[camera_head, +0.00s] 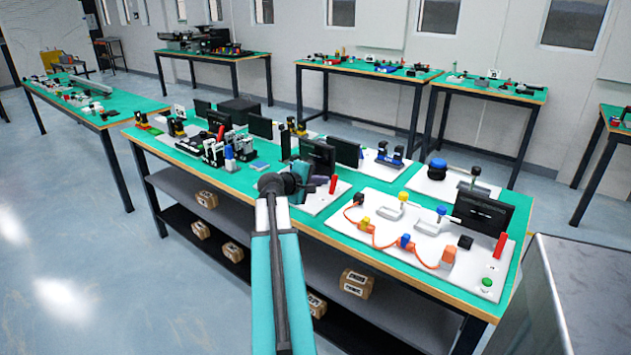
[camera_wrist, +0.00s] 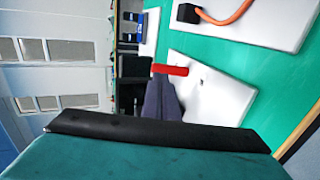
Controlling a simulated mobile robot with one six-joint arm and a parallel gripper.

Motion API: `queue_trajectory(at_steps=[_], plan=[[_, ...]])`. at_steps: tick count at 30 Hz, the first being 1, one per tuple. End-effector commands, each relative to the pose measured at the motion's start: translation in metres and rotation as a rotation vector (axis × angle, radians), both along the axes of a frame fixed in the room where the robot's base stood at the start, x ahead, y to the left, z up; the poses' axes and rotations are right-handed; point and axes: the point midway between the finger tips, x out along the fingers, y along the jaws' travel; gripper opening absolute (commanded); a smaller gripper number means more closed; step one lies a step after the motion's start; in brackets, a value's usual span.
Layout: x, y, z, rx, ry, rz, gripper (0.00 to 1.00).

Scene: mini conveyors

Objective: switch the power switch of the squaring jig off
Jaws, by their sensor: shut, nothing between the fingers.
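My gripper (camera_head: 319,180) is shut and empty, over the front middle of the green-topped table. Its dark fingers (camera_wrist: 160,92) point at a small red upright piece (camera_head: 333,184), which shows in the wrist view as a red bar (camera_wrist: 171,69) just beyond the fingertips. I cannot tell whether they touch. The red piece stands on a white base plate (camera_head: 328,199) beside a black panel (camera_head: 317,156). No label is readable, so I cannot tell for sure that this is the squaring jig or its power switch. My arm and fingers hide part of the plate.
To the right, another white plate (camera_head: 370,217) carries an orange cable, a black panel (camera_head: 485,212), a red piece (camera_head: 501,246) and a green button (camera_head: 487,282). Black-and-white devices (camera_head: 213,150) stand to the left. A grey cabinet (camera_head: 585,290) is at the lower right.

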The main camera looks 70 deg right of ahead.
Motion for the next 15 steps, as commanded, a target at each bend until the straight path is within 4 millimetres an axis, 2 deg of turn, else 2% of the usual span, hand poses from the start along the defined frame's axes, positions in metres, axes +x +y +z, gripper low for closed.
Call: queue_trajectory(at_steps=[1,6,15], plan=[[-0.002,-0.009,-0.002,0.001,0.0,-0.002,0.0],[-0.006,-0.026,-0.01,0.001,0.0,-0.001,0.0],[-0.01,-0.039,-0.015,0.0,0.0,0.001,0.0]])
